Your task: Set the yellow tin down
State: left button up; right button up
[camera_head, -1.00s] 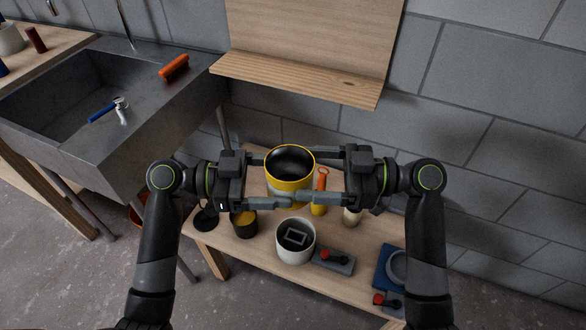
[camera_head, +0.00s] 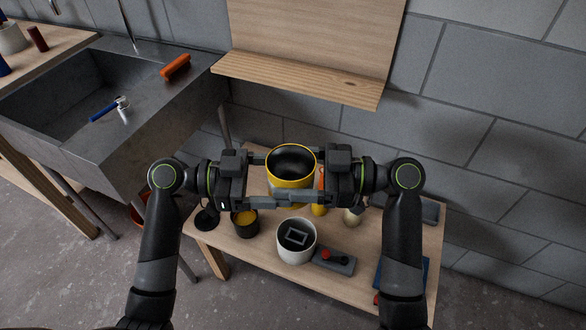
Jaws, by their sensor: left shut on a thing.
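The yellow tin (camera_head: 291,184), open at the top with a dark inside, is held upright between my two grippers over the low wooden bench. My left gripper (camera_head: 274,180) is shut on its left side, with one finger in front and one behind. My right gripper (camera_head: 313,178) is at its right side, its fingers spread in front of and behind the tin; whether they press on it I cannot tell. The fingers and tin hide part of the bench, and the tin's base is hidden.
On the bench (camera_head: 222,258) stand a white tin (camera_head: 296,252), a dark tin with yellow inside (camera_head: 245,230), a grey block with a red knob (camera_head: 343,263) and an orange-handled tool (camera_head: 320,209). A wooden shelf (camera_head: 290,79) is behind; a sink (camera_head: 60,127) is left.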

pick_arm(q)
jog(key=o, duration=1.4)
jog(key=shift+s, duration=0.1)
jog(key=shift+c, duration=0.2)
pick_arm(e)
jog(key=shift+c, duration=0.5)
pick_arm(q)
jog(key=shift+a, duration=0.1)
